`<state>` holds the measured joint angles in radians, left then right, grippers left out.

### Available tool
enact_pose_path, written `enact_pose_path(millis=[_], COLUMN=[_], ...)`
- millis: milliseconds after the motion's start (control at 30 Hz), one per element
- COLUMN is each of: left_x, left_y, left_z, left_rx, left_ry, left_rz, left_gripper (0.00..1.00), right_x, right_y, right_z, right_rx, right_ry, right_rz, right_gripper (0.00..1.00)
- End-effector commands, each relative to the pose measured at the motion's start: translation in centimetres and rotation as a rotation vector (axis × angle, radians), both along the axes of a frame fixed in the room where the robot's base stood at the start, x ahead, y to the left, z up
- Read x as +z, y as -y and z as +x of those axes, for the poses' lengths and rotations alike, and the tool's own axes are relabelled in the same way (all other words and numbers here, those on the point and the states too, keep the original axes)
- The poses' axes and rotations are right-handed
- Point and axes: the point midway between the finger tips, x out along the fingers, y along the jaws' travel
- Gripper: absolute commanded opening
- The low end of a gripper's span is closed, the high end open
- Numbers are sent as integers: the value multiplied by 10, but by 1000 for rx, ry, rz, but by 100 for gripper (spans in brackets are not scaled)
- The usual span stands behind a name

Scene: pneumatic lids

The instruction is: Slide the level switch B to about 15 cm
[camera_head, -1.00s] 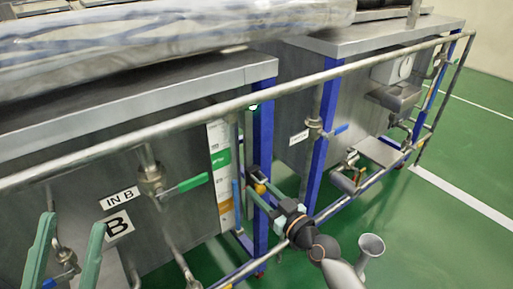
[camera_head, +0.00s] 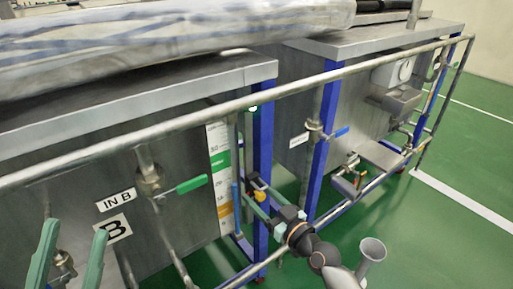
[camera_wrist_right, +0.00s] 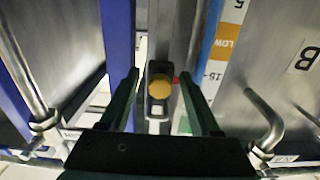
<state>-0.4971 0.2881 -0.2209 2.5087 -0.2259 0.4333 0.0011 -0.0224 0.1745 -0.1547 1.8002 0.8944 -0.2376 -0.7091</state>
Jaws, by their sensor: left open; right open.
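The level switch B, a small black block with a round yellow button (camera_wrist_right: 159,88), sits on a vertical metal rail beside a coloured level scale (camera_wrist_right: 212,65). In the head view the switch (camera_head: 258,184) is small, right of the scale strip (camera_head: 219,165) on tank B. My right gripper (camera_head: 256,200) is open, its green fingers reaching toward the switch. In the right wrist view the fingers of this gripper (camera_wrist_right: 159,78) stand on either side of the switch; whether they touch it I cannot tell. My left gripper (camera_head: 75,230) is open and empty at lower left.
A long metal handrail (camera_head: 200,119) crosses in front of tank B (camera_head: 185,225). A green-handled valve (camera_head: 182,187) is left of the scale. Blue posts (camera_head: 263,150) stand close to the switch. A second tank (camera_head: 350,100) stands at right. Green floor is open at right.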

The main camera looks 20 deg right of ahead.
Motion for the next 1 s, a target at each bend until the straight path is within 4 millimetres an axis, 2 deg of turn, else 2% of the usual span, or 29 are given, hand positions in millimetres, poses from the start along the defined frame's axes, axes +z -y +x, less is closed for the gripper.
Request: enact_pose_path(millis=[700, 1000], left_x=[6, 6], left_y=[0, 0], left_z=[0, 0], left_rx=[1, 1], left_ry=[-2, -2], left_rz=[-1, -2], left_gripper=[50, 50], right_x=[1, 1], right_y=[18, 20], right_z=[-50, -57], right_rx=[1, 1], right_ry=[1, 2], right_rz=[-2, 1], right_gripper=[64, 64])
